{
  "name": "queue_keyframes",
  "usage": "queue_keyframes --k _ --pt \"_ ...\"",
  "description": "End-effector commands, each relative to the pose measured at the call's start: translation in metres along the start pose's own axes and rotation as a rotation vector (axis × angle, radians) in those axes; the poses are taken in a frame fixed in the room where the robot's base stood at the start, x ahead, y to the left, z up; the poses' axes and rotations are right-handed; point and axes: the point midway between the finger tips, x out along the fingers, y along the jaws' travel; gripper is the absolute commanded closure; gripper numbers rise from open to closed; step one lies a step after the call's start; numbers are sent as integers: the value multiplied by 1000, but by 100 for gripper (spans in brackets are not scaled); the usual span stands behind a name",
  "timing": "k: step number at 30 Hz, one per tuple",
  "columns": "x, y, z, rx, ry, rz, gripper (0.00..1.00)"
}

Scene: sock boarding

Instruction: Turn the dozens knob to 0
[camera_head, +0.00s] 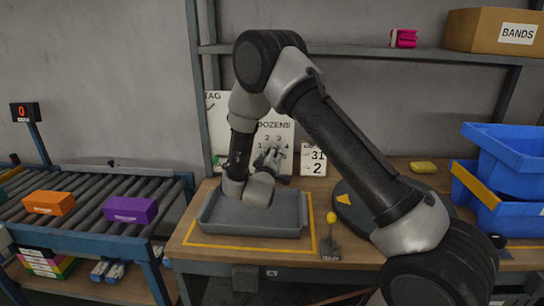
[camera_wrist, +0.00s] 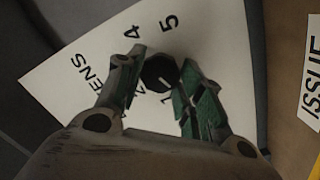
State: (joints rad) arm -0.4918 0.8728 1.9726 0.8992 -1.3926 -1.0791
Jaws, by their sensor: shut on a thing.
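The white dozens panel (camera_head: 283,126) stands at the back of the bench, with digits around its dial. My gripper (camera_head: 270,158) is at the panel and hides the knob and part of the dial in the head view. In the wrist view, my gripper (camera_wrist: 160,92) has its green-padded fingers on either side of the round black dozens knob (camera_wrist: 158,72) and is shut on it. The digits 4 and 5 show above the knob, and part of another shows below. A pale mark shows on the knob, but which digit it points to is unclear.
A grey tray (camera_head: 225,228) lies under my arm on the bench. A small lever with a yellow ball (camera_head: 331,217) stands right of it. Blue bins (camera_head: 508,150) are at the right. A roller conveyor (camera_head: 85,190) with coloured boxes is at the left.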

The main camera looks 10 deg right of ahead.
Motion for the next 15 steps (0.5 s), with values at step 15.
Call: queue_keyframes --k 15 --pt "-1 -2 1 -232 12 8 87"
